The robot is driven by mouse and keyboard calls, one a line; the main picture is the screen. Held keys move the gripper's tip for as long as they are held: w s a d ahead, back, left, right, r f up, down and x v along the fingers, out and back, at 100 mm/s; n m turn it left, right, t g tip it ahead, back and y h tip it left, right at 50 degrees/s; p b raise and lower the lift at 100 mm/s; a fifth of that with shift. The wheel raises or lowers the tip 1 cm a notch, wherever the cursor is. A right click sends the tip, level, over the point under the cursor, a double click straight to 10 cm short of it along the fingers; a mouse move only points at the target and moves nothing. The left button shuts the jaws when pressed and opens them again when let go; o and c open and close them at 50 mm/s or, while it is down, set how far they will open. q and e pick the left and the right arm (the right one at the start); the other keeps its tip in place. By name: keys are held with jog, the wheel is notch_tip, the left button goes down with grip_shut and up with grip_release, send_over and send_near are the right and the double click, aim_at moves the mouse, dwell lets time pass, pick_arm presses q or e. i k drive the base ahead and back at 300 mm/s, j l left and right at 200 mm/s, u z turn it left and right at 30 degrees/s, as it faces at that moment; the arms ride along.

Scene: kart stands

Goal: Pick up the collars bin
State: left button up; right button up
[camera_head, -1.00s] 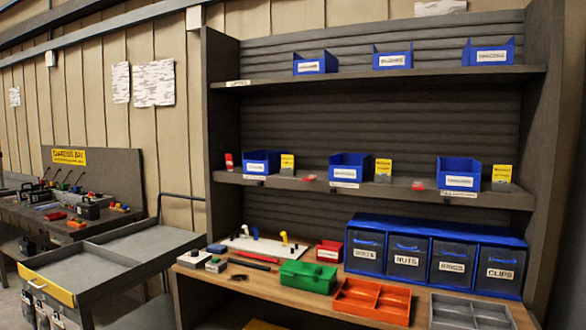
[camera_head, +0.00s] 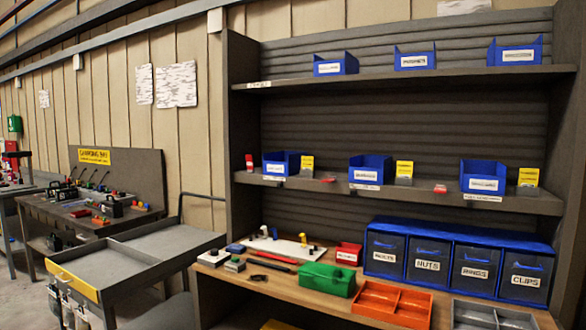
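Several small blue open bins with white labels stand on the shelf rack. On the top shelf are a left bin (camera_head: 336,65), a middle bin (camera_head: 414,58) and a right bin (camera_head: 515,51). On the middle shelf are a left bin (camera_head: 280,164), a middle bin (camera_head: 369,168) and a right bin (camera_head: 484,176). Their labels are too blurred for me to tell which one is the collars bin. Neither of my grippers is in view.
Below, a wooden bench (camera_head: 290,292) holds a blue drawer unit (camera_head: 456,237), a green box (camera_head: 328,279), an orange tray (camera_head: 391,301) and a grey tray (camera_head: 490,314). A grey cart (camera_head: 101,267) stands left of the rack. A charging bench (camera_head: 52,208) is farther left.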

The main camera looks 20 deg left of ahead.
aim_at(283, 163)
jog(key=i+j+z, duration=0.15)
jog(key=z, duration=0.3)
jog(key=j+z, duration=0.35)
jog(key=z, duration=0.15)
jog(key=i, duration=0.05)
